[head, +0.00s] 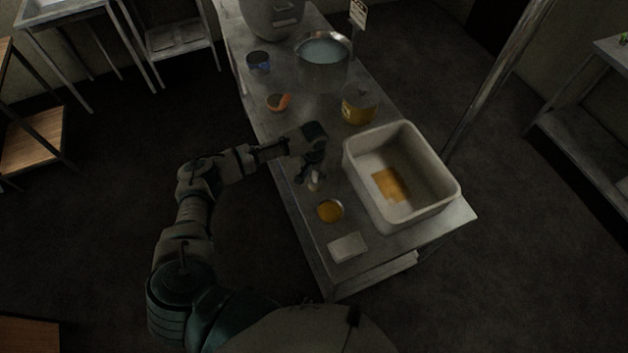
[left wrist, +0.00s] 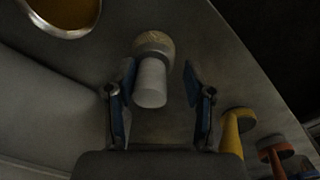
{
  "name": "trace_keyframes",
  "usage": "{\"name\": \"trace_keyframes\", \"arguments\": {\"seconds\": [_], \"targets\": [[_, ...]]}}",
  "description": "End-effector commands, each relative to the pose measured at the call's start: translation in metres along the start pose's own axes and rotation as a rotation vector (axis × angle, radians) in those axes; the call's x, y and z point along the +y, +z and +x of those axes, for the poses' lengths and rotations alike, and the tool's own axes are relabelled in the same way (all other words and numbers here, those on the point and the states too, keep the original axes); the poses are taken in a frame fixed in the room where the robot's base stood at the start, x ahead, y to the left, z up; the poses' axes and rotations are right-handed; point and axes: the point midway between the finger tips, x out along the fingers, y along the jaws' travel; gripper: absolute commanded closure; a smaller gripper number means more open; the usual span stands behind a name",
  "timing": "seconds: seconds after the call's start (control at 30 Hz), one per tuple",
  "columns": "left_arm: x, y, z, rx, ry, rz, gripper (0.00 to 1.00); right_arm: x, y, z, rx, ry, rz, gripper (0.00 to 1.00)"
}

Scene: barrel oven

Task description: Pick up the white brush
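The white brush (head: 314,184) stands on the metal table, left of the white tub in the head view. In the left wrist view the brush (left wrist: 151,80) has a pale cylindrical handle pointing toward the camera and a wider tan bristle end beyond it. My left gripper (head: 315,172) is over the brush in the head view. In the left wrist view the blue-padded fingers of my left gripper (left wrist: 161,78) are open on either side of the handle, with a clear gap at the right finger. My right gripper is not in view.
A white tub (head: 449,193) stands right of the gripper. A small bowl of orange stuff (head: 330,211) and a white pad (head: 347,247) lie nearer.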

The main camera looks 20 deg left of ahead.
Motion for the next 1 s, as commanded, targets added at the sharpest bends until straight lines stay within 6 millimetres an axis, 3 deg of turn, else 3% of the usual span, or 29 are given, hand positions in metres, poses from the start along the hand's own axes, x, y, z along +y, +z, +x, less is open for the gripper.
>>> {"name": "trace_keyframes", "arguments": {"seconds": [0.03, 0.17, 0.2, 0.57, 0.87, 1.0], "targets": [[0.002, 0.0, 0.0, 0.0, 0.0, 0.001, 0.66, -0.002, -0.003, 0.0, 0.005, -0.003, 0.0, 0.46], [0.003, -0.001, -0.001, 0.0, -0.002, 0.002, 0.98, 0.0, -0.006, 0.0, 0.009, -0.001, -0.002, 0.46], [0.003, -0.001, -0.001, 0.0, -0.002, 0.002, 1.0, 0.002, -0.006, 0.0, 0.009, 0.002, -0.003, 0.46], [-0.001, 0.0, -0.003, 0.001, 0.003, 0.0, 1.0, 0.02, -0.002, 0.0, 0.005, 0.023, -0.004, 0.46], [0.0, -0.001, -0.037, 0.003, 0.003, 0.001, 1.0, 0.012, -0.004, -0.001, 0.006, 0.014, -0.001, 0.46], [0.01, 0.026, -0.039, -0.001, 0.001, 0.005, 1.0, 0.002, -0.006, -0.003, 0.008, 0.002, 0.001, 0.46]]}}
